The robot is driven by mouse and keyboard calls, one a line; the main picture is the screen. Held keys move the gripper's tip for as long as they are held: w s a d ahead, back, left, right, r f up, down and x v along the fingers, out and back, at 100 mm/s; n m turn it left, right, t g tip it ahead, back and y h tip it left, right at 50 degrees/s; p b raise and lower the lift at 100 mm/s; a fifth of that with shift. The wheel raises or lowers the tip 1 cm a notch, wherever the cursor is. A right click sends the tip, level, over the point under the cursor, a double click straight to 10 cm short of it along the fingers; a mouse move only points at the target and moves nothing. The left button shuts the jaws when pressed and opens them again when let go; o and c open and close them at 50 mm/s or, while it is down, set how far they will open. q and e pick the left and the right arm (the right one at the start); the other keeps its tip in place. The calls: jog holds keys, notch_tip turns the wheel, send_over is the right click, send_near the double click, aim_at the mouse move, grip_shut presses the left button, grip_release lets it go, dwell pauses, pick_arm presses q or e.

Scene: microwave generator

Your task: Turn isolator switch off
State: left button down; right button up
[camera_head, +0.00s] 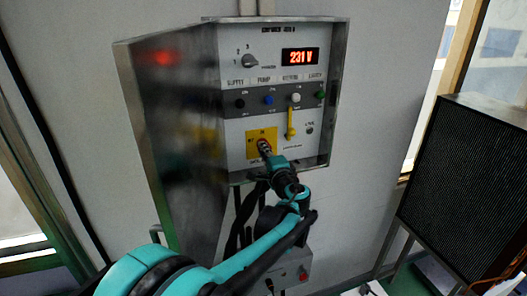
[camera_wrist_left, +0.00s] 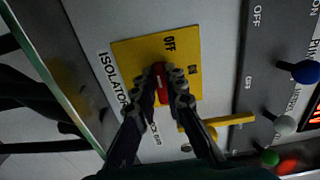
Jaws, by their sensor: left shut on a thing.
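The isolator switch is a red handle (camera_wrist_left: 161,84) on a yellow plate (camera_wrist_left: 130,58) marked OFF and ON. The plate is also in the head view (camera_head: 252,136), at the lower left of the metal panel. My left gripper (camera_wrist_left: 168,76) has its two fingers on either side of the red handle and is shut on it. In the head view my left gripper (camera_head: 265,149) is at the plate and mostly hides the handle. In the wrist view the handle's upper end lies near the OFF label; its exact setting I cannot tell. My right gripper is not seen.
A yellow lever (camera_head: 291,122) sits just right of the plate. Above are several coloured knobs, a rotary selector (camera_head: 250,61) and a display (camera_head: 300,57) reading 231 V. The cabinet's metal rim (camera_head: 338,90) juts out around the panel. A dark mesh box (camera_head: 465,185) stands at right.

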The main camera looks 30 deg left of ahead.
pick_arm(q)
jog(key=shift+f, duration=0.1)
jog(key=c, duration=1.6)
grip_release()
jog(key=shift+s, duration=0.1)
jog(key=shift+d, duration=0.1)
jog(key=v, duration=1.2)
